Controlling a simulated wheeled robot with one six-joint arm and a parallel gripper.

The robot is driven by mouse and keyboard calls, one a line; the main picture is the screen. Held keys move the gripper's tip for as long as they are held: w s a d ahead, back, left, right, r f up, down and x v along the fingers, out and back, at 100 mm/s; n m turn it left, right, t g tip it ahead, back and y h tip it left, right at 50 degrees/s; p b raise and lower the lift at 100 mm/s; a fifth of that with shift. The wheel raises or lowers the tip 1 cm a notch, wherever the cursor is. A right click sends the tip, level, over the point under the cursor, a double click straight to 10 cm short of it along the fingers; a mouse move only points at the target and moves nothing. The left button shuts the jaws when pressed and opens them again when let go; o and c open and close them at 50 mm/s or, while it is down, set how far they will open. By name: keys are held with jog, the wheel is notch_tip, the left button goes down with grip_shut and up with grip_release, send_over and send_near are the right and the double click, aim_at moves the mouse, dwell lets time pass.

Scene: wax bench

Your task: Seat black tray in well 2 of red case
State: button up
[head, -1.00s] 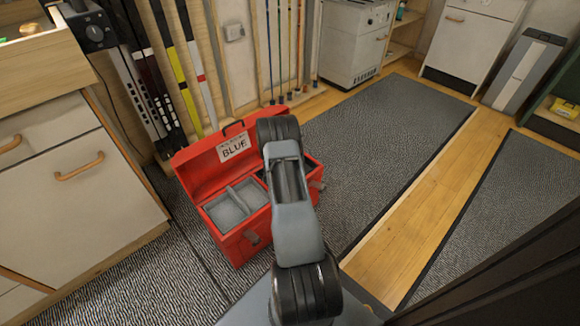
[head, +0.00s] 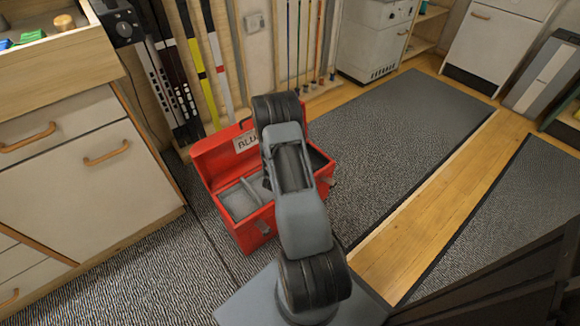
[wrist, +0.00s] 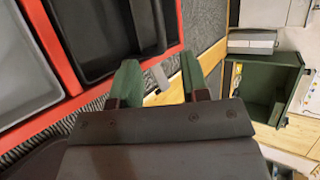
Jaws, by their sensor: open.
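The open red case (head: 215,160) stands on the floor mat, partly hidden behind my arm in the head view. Its red rim also shows in the wrist view (wrist: 47,45). A black tray (wrist: 85,65) appears inside the case, beside a grey compartment (wrist: 22,75); I cannot tell whether it sits fully down or which well number it is in. My gripper (wrist: 160,75) is open, its two green-tipped fingers apart with no tray between them. It is near the case's edge, beside the tray's end. The head view hides the fingers behind my arm.
A drawer cabinet (head: 75,165) stands left of the case, with small coloured things in its top. Skis and poles (head: 200,70) lean at the wall behind. Grey mats (head: 410,125) and bare wood floor lie clear to the right. A green cabinet (wrist: 250,90) shows in the wrist view.

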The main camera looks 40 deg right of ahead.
jog(key=s+a+r+m+g, duration=0.2)
jog(key=a+r+m, duration=0.1)
jog(key=r+m, duration=0.6)
jog(key=s+a+r+m+g, duration=0.2)
jog(key=a+r+m+g, duration=0.1)
jog(key=r+m, duration=0.55)
jog(key=s+a+r+m+t+y, duration=0.1)
jog(key=s+a+r+m+y, duration=0.2)
jog(key=a+m, duration=0.3)
jog(key=s+a+r+m+t+y, duration=0.1)
jog(key=s+a+r+m+y, duration=0.1)
jog(key=a+r+m+y, duration=0.2)
jog(key=s+a+r+m+t+y, duration=0.1)
jog(key=s+a+r+m+y, duration=0.2)
jog(key=a+m, duration=0.7)
jog(key=shift+s+a+r+y, duration=0.4)
jog(key=shift+a+r, duration=0.15)
jog(key=shift+a, duration=1.7)
jog(key=shift+r, duration=0.1)
